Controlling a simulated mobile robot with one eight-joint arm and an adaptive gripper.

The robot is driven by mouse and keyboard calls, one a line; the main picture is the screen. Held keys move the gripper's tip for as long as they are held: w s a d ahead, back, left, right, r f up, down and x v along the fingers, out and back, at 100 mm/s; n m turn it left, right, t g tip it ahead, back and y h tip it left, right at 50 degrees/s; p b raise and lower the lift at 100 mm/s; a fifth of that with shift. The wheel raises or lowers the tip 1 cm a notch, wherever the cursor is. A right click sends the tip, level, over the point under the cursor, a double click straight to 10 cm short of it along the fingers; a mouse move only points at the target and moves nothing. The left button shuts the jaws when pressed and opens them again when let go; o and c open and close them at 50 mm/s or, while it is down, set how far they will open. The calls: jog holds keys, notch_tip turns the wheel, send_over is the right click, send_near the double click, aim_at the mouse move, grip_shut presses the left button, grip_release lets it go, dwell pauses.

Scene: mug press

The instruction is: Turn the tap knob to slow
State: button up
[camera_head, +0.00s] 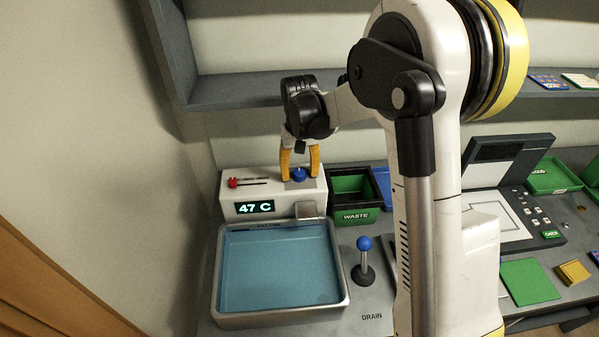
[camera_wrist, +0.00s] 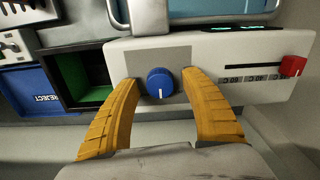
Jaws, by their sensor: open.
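The tap knob (camera_head: 299,174) is a small blue dial on the top of a white box (camera_head: 243,189), right of its middle. In the wrist view the blue knob (camera_wrist: 160,83) has a white pointer line towards the bottom of the picture. My gripper (camera_head: 299,177) points down over it, with its yellow fingers on both sides. In the wrist view my gripper's fingers (camera_wrist: 160,92) are apart, with a gap between each finger and the knob. No speed labels around the knob are readable.
A red slider (camera_head: 233,183) sits on the same box, above a "47 C" display (camera_head: 254,207). A basin of water (camera_head: 280,315) stands in front. A blue-topped lever (camera_head: 364,244) stands to its right. A green-lined WASTE bin (camera_head: 355,216) is right of the box.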

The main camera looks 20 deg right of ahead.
aim_at(300, 172)
notch_tip(300, 172, up, 12)
dwell(0.5)
jog(key=s+f+t+b, duration=0.3)
jog(key=s+f+b, duration=0.1)
jog(key=s, duration=0.8)
jog(key=s+f+n+t+b, duration=0.1)
jog(key=s+f+t+b, duration=0.3)
jog(key=s, duration=0.8)
jog(key=f+b, duration=0.1)
jog(key=b, duration=0.1)
jog(key=shift+b, duration=0.4)
